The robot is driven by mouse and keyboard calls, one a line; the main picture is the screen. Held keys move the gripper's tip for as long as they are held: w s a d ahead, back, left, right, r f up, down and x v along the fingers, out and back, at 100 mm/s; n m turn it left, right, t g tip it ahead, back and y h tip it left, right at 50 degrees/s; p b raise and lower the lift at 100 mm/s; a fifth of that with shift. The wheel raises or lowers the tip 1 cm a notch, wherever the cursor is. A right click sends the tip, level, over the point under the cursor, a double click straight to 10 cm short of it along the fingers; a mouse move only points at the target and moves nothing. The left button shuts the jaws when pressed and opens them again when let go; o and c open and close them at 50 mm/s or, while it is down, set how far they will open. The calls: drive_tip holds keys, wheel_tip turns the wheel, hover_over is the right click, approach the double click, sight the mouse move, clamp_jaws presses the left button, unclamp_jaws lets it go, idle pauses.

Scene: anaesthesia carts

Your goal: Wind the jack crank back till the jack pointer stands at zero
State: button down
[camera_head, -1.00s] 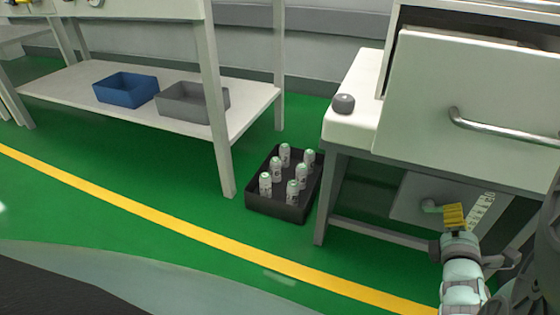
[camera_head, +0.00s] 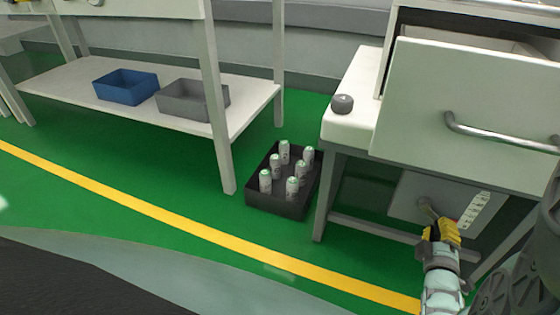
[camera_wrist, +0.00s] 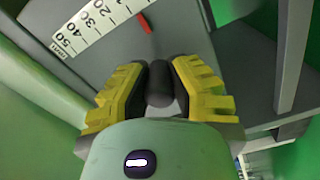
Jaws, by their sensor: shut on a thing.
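My gripper (camera_head: 441,231) is at the jack under the cart's right side, in front of a grey plate. In the wrist view, its yellow-padded fingers (camera_wrist: 160,88) are closed around the dark crank knob (camera_wrist: 160,80). The crank arm (camera_head: 427,208) shows just above my gripper in the head view; the fingers partly hide the crank. The white millimetre scale (camera_head: 474,210) stands right of the crank; it also shows in the wrist view (camera_wrist: 88,28), with numbers from 50 down to 20 readable. The red jack pointer (camera_wrist: 146,23) stands past the 20 mark; its exact reading is unclear.
A grey cart drawer with a metal handle (camera_head: 500,134) overhangs the jack. A frame leg (camera_head: 327,195) and low crossbar flank it. Green floor lies open in front.

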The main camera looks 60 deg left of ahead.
drive_tip(key=shift+s+a+f+m, duration=0.25)
drive_tip(key=shift+f+m, duration=0.25)
drive_tip(key=shift+m, duration=0.55)
drive_tip(key=shift+s+a+f+m, duration=0.2)
drive_tip(key=shift+f+m, duration=0.25)
drive_tip(key=shift+m, duration=0.6)
drive_tip(key=c, duration=1.4)
unclamp_jaws()
drive_tip(key=shift+f, duration=0.1)
drive_tip(key=o, duration=0.5)
drive_tip(key=shift+w+r, duration=0.2)
drive_tip(key=shift+o, duration=0.5)
drive_tip(key=shift+a, duration=0.1)
drive_tip(key=shift+s, duration=0.15)
drive_tip(key=v, duration=1.2)
drive_tip(key=shift+r, duration=0.1)
